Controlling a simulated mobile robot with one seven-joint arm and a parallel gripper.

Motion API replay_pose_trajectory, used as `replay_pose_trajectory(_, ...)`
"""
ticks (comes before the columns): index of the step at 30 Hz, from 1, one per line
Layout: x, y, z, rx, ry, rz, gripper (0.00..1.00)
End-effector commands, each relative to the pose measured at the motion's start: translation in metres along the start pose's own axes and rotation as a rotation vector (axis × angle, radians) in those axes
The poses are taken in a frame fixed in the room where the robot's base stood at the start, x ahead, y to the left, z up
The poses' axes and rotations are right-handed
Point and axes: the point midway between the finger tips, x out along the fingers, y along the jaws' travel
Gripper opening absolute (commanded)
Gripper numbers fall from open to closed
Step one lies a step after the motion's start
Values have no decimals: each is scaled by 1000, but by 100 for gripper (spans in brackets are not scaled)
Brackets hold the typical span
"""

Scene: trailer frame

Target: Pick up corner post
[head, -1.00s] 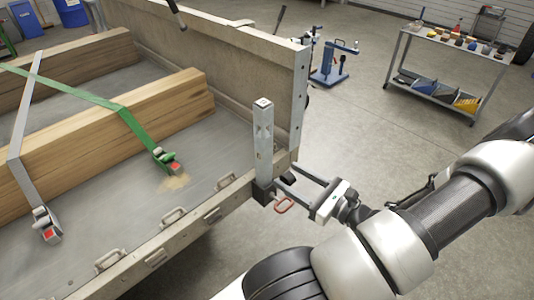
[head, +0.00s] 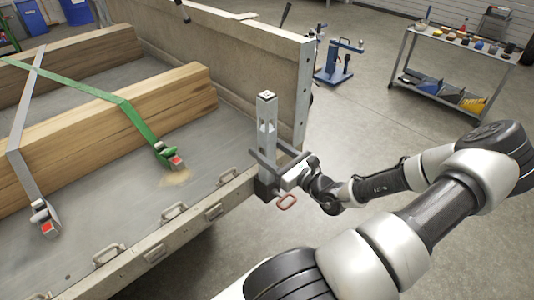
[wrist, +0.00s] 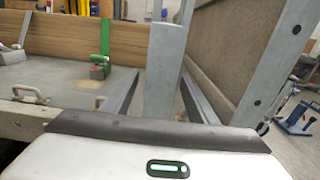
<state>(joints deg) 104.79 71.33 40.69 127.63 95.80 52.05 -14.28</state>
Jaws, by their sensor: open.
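The corner post (head: 267,125) is a grey metal post standing upright at the corner of the trailer bed, its foot in a dark socket (head: 266,186). A red handle (head: 286,202) hangs beside the socket. My gripper (head: 268,152) is at the lower half of the post with its fingers apart, one on each side of it. In the wrist view the post (wrist: 162,75) rises between my two open fingers (wrist: 153,92). I cannot tell whether either finger touches it.
The trailer's side wall (head: 230,60) stands just behind the post. Timber beams (head: 110,120) lie on the bed under a green strap (head: 135,116) and a grey strap. A blue stand (head: 335,65) and a tool cart (head: 450,70) are farther back.

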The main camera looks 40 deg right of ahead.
Motion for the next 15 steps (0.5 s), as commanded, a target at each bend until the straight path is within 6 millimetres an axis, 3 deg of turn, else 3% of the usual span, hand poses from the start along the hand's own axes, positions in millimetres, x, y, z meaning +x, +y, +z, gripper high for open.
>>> replay_pose_trajectory(6, 32, 1, -4, -1, -1, 2, 53)
replay_pose_trajectory(15, 39, 1, -2, -1, 0, 1, 53)
